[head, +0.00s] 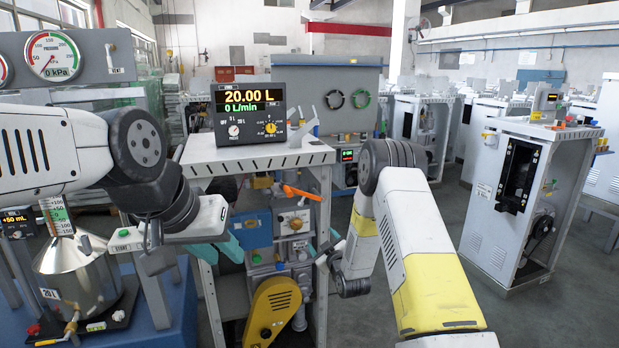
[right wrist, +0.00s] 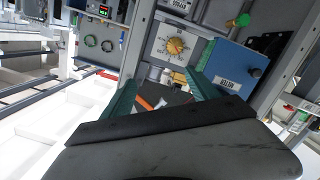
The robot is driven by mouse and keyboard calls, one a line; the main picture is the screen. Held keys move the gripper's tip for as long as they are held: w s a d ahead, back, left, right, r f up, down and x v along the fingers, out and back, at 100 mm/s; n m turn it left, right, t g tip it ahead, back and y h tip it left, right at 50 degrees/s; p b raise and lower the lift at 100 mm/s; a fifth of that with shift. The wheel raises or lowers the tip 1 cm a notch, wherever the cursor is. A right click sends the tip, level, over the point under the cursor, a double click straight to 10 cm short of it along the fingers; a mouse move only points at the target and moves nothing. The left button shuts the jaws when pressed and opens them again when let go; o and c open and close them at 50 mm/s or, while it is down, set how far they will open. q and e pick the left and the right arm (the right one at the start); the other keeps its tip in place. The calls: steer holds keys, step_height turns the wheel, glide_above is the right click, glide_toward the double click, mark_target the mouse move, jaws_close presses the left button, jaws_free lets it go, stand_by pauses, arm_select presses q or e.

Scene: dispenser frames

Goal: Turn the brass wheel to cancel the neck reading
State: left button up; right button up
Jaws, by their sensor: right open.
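The brass wheel (head: 296,224) sits on a white plate inside the open cabinet, right of a blue meter box (head: 250,229). In the right wrist view the wheel (right wrist: 177,46) shows whole on its plate, with marks around it. My right gripper (head: 326,257) is just right of and below the wheel; its teal fingers (right wrist: 160,88) are apart, pointing toward the plate, with nothing between them touching the wheel. The neck reading display (head: 14,221) shows +50 mL, beside the scaled neck (head: 56,215) of a steel can.
An orange lever (head: 301,192) juts out above the wheel, and a yellow cover (head: 272,312) lies below it. The cabinet's metal posts frame the opening. The counter display (head: 249,102) on top reads 20.00 L and 0 L/min. Open floor lies right of my right arm.

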steer(key=s+d+r+m+g+h, duration=0.1)
steer(key=s+d+r+m, duration=0.1)
steer(key=s+r, duration=0.35)
steer(key=s+d+r+m+g+h, duration=0.1)
steer(key=s+d+r+g, duration=0.15)
steer(key=r, duration=0.65)
steer(key=s+d+r+m+g, duration=0.1)
steer(key=s+d+r+m, duration=0.15)
steer(key=r, duration=0.45)
steer(key=s+d+r+m+g, duration=0.1)
steer(key=s+r+g, duration=0.1)
steer(key=s, duration=1.4)
steer(key=s+d+r+m+g, duration=0.1)
steer(key=s+r+m+g, duration=0.1)
steer(key=s, duration=1.4)
steer(key=shift+d+r+g, duration=0.2)
steer(key=shift+d+g, duration=0.2)
steer(key=shift+g, duration=0.25)
steer(key=shift+m, duration=0.25)
